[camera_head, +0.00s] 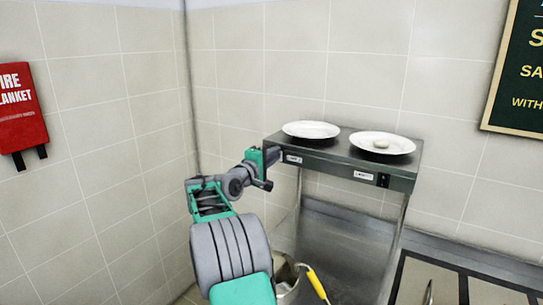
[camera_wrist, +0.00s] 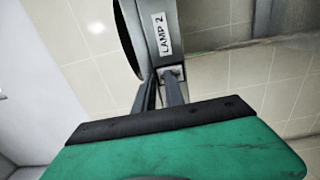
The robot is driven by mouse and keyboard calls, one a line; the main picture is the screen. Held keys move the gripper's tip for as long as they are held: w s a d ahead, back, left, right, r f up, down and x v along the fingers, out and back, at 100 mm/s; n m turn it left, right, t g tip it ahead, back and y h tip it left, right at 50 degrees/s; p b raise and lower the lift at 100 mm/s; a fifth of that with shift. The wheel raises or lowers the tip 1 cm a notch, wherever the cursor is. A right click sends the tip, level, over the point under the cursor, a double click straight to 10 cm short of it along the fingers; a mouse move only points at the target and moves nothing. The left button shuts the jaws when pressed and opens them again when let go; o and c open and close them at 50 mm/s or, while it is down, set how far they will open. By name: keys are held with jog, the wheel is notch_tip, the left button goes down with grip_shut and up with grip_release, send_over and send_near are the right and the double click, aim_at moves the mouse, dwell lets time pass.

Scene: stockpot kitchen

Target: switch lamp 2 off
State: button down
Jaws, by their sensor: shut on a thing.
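The dark metal heat-lamp shelf (camera_head: 345,153) stands against the tiled wall, with a label and a black switch (camera_head: 383,180) at the right of its front edge. A white label reading LAMP 2 (camera_wrist: 159,33) shows in the wrist view. Just below it is the small lamp 2 switch (camera_wrist: 168,71), mostly hidden by the fingers. My gripper (camera_head: 272,157) is at the left end of the shelf's front edge, and its fingers (camera_wrist: 163,90) are shut on that switch. Which way the switch is set, and whether lamp 2 is lit, I cannot tell.
Two white plates, left (camera_head: 311,130) and right (camera_head: 382,143), lie on the shelf top; the right one holds a small round item. A pot (camera_head: 287,278) with a yellow-handled tool (camera_head: 317,284) stands below my arm. A red fire blanket box (camera_head: 22,108) hangs at left.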

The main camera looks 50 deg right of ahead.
jog(key=s+a+b, duration=0.2)
jog(key=a+b, duration=0.2)
jog(key=a, duration=0.9)
jog(key=shift+s+a+r+b, duration=0.2)
jog(key=shift+a+r+b, duration=0.05)
jog(key=shift+a+b, duration=0.1)
